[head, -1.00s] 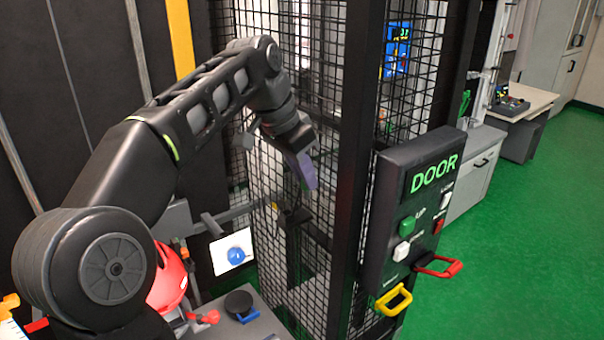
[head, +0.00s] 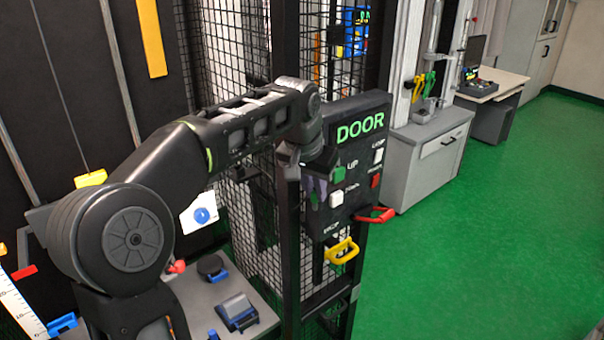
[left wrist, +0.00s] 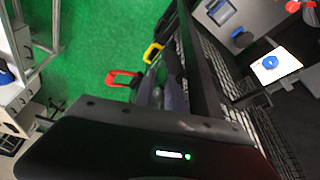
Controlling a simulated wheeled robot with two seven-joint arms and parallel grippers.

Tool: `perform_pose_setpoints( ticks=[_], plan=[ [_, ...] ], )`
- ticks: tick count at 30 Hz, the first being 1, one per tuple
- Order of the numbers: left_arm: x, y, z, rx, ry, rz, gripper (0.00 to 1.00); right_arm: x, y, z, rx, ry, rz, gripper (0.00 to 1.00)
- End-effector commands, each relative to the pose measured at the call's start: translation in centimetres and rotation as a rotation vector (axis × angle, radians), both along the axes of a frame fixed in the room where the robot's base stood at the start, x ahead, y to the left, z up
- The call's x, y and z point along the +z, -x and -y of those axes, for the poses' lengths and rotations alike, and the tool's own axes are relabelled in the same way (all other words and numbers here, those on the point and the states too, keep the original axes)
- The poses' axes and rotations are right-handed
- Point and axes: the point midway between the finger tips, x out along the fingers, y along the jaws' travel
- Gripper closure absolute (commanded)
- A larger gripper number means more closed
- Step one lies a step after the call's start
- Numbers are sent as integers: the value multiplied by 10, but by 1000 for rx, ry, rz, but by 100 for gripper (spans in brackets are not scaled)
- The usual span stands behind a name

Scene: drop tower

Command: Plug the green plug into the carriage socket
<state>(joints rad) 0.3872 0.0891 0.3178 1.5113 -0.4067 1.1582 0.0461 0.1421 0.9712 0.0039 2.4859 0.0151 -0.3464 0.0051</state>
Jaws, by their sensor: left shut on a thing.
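My left gripper (head: 316,186) is in front of the left side of the dark DOOR panel (head: 350,116), close to its buttons. I cannot tell whether it touches the panel. I cannot pick out the green plug or the carriage socket in either view. My right gripper is not in view.
Black mesh caging (head: 232,50) stands behind my left arm. The panel carries a green button (head: 338,174), a white button (head: 336,199), a red handle (head: 375,215) and a yellow handle (head: 342,251). A grey cabinet (head: 425,165) stands beyond. Green floor (head: 480,240) is clear at right.

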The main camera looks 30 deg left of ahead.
Motion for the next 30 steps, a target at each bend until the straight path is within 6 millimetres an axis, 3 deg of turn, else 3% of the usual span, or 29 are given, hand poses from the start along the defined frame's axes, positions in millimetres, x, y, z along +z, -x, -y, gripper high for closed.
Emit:
perform_pose_setpoints(
  ticks=[8,12,15,21,30],
  plan=[
    [-84,-27,58,31,-6,10,100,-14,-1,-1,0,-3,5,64],
    [-134,-31,109,-18,-1,20,100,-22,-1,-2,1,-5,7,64],
    [-156,-29,136,-58,4,25,100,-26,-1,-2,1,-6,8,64],
    [-173,-25,160,-98,11,28,100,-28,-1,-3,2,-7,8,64],
    [-173,-25,161,-99,12,28,100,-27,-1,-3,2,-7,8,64]
  ],
)
